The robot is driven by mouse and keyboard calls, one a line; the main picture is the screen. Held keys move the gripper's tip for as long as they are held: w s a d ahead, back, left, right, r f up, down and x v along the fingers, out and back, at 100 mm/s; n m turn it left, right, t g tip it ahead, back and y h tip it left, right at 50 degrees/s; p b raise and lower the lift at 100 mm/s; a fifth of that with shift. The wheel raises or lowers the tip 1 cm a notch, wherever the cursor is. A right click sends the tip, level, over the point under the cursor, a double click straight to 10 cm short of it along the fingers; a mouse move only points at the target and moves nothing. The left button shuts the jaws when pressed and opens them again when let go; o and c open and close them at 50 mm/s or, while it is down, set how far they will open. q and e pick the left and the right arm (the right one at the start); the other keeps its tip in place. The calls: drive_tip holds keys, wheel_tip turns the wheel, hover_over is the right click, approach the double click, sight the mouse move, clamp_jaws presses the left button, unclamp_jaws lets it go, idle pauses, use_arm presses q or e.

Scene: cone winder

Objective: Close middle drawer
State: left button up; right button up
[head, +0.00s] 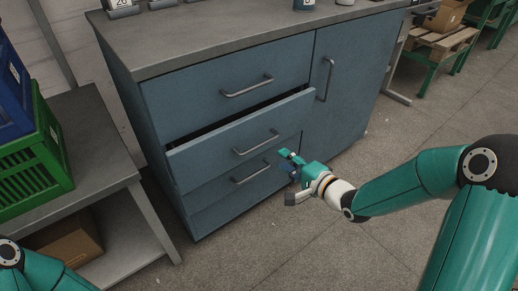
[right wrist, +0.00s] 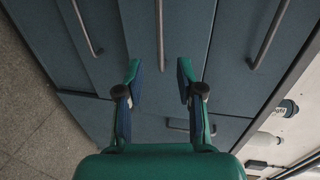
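The middle drawer (head: 205,155) of the blue-grey cabinet stands partly pulled out, with a dark gap above its front. Its grey bar handle (head: 256,143) is on the front, and a bar in line with my fingers shows in the right wrist view (right wrist: 160,35). My right gripper (head: 287,158) is just right of the drawer front, near its right end. In the right wrist view its two green fingers (right wrist: 160,82) are spread apart with nothing held between them. My left gripper is out of view; only part of my left arm shows at the lower left.
The top drawer (head: 190,97) and bottom drawer (head: 215,205) look shut. A cabinet door (head: 350,90) with an upright handle is to the right. A grey side table (head: 95,150) with green (head: 40,160) and blue crates is at left. Open floor (head: 270,250) lies in front.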

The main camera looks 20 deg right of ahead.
sight(261, 144)
drive_tip(key=shift+b+x, duration=1.3)
drive_tip(key=shift+x, duration=4.6)
clamp_jaws()
